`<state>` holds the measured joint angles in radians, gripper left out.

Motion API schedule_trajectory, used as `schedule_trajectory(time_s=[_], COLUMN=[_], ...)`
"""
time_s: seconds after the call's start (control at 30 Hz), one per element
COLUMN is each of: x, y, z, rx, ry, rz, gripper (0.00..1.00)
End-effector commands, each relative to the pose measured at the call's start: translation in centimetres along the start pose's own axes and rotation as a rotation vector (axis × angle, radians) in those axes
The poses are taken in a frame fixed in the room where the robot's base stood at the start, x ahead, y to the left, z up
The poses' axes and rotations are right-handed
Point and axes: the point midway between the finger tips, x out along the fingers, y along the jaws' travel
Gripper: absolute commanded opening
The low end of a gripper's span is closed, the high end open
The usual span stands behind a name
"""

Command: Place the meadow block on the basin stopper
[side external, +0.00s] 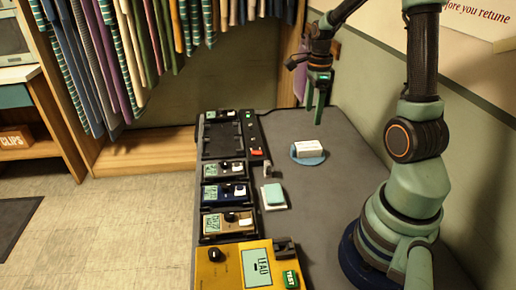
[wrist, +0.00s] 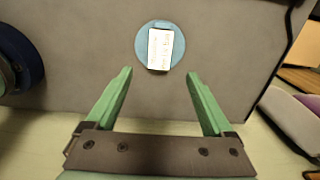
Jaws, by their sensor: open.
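A white block (side external: 308,147) lies on a round blue disc (side external: 309,160), which looks like the basin stopper, on the grey table. In the wrist view the block (wrist: 160,49) has faint lettering that I cannot read, and the disc (wrist: 141,45) shows around it. A mint-green block (side external: 274,195) rests on a white square pad (side external: 264,205) to the left and nearer the camera. I cannot tell for sure which block is the meadow one. My gripper (side external: 314,115) is open and empty, above the table beyond the disc. Its fingertips (wrist: 159,73) are apart from the white block.
A row of small devices (side external: 223,194) in black trays runs along the table's left side, with a yellow box (side external: 245,268) at the near end. A small upright grey piece (side external: 267,168) stands near the row. The table right of the disc is clear.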

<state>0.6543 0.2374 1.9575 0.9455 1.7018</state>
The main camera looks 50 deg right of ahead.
Motion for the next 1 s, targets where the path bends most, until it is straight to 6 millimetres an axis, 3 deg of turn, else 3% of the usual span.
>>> schedule_trajectory(time_s=[0.13, 0.23, 0.37, 0.5, 0.7, 0.83, 1.0], x=[-1.3, -2.9, -5.7, -8.3, -10.5, -11.1, -11.2], y=[0.3, 1.3, 4.1, 8.0, 13.7, 16.3, 17.8], z=[0.8, 2.7, 6.5, 10.2, 13.6, 14.6, 15.1], rx=[-0.065, -0.253, -0.666, -1.164, -1.816, -2.107, -2.283], ry=[-0.002, -0.005, 0.001, 0.031, 0.119, 0.183, 0.232], rz=[-0.016, -0.058, -0.15, -0.267, -0.436, -0.521, -0.573], gripper=[0.86, 0.86, 0.86, 0.86, 0.86, 0.86, 0.86])
